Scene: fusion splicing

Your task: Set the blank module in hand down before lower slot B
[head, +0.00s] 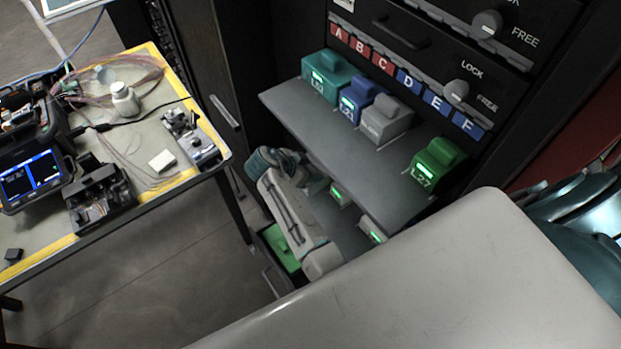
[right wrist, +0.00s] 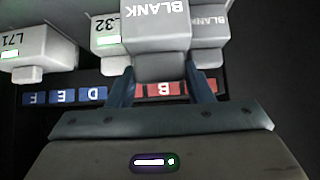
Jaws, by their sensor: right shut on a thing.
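A grey blank module (right wrist: 160,45), its "BLANK" lettering upside down, fills the top middle of the right wrist view. My right gripper (right wrist: 160,72) is shut on it, one finger on each side. Behind it is a strip with blue labels (right wrist: 64,96) D, E, F and red labels (right wrist: 167,89); B shows just below the held module, which covers part of the strip. In the head view, my right arm reaches in below the upper shelf (head: 330,130); its fingertips and the held module are hidden there. My left gripper is not in view.
In the right wrist view, L71 (right wrist: 35,42), L32 (right wrist: 108,32) and another blank module (right wrist: 212,38) stand beyond. In the head view, the upper shelf carries teal, blue, grey (head: 386,120) and green (head: 440,162) modules. A cluttered table (head: 150,215) stands left.

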